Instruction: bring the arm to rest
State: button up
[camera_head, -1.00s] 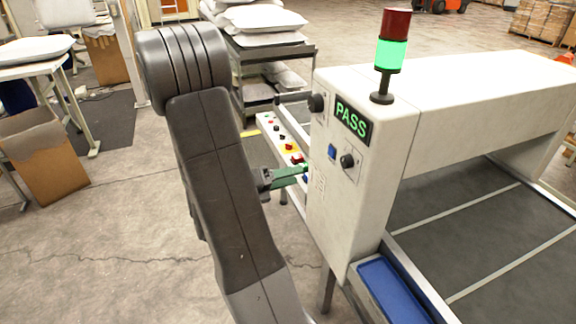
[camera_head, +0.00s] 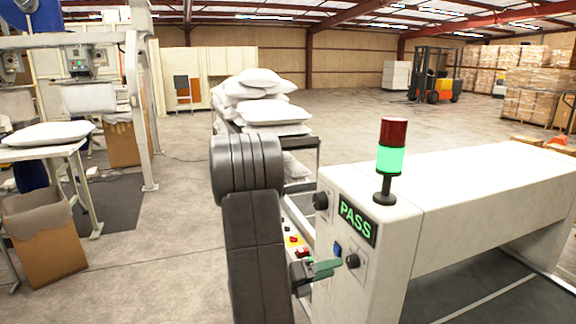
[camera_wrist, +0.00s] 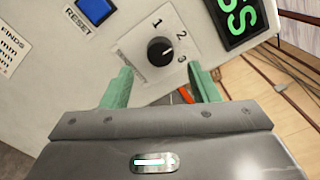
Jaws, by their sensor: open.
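My gripper (camera_head: 325,268) shows in the head view beside the white inspection machine's end panel (camera_head: 330,220), partly hidden by my dark arm. In the wrist view my gripper (camera_wrist: 160,88) has its two green fingers apart with nothing between them. Beyond the fingers is a black rotary knob (camera_wrist: 160,51) marked 1, 2, 3, its white line pointing near 2. I see no contact with it. A blue RESET button (camera_wrist: 94,11) is at upper left. The display (camera_head: 358,221) reads PASS in green, and the light tower (camera_head: 391,160) glows green.
A trolley (camera_head: 316,150) stacked with white pillows stands behind my arm. At left are a table (camera_head: 45,152) with a pillow and an open cardboard box (camera_head: 45,240). A forklift (camera_head: 435,85) and pallets of boxes (camera_head: 540,90) are far back. Open floor lies left of my arm.

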aim_at(349, 263)
jog(key=shift+p+x, duration=0.4)
jog(key=shift+x, duration=2)
